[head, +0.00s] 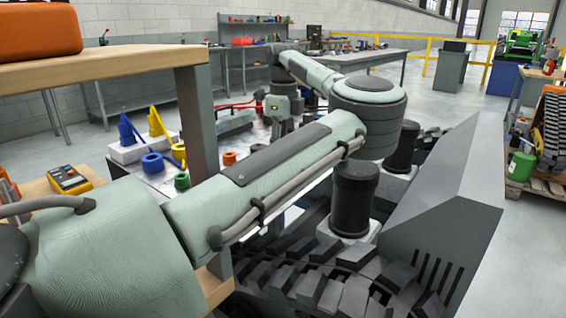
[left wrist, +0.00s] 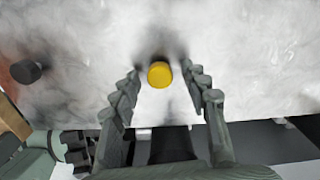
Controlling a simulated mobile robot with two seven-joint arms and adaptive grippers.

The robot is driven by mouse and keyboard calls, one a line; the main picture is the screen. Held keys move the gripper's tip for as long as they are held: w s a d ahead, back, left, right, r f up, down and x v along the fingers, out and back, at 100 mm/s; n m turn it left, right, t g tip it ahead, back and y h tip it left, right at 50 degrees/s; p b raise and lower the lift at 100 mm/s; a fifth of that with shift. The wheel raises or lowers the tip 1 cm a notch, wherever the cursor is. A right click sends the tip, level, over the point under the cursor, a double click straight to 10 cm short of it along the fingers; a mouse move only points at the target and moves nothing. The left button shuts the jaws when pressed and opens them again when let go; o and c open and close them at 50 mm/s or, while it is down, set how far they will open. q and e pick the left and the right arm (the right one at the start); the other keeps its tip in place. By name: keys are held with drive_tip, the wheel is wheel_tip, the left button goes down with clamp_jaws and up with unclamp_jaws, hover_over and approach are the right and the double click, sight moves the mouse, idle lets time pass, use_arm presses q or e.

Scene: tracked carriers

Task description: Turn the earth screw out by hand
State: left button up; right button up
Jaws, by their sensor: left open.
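In the left wrist view a round yellow knob (left wrist: 159,75) stands out from a pale, marbled surface. It may be the earth screw's head; no thread shows. My left gripper (left wrist: 160,82) is open, with one finger on each side of the knob and a gap on both sides. I cannot tell how deep the knob lies between the fingertips. In the head view my left arm crosses the picture and bends back, and its wrist end hangs over the far bench, with the gripper (head: 281,124) small and partly hidden. My right gripper is not in view.
A dark round post (left wrist: 27,71) stands left of the knob. Blue (head: 130,130) and yellow (head: 157,121) holders and coloured rings stand on the bench beside my arm. A wooden-topped table (head: 120,65) is at near left. A tracked carrier (head: 440,215) fills the lower right.

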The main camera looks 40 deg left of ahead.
use_arm(q)
drive_tip(key=m, duration=0.4)
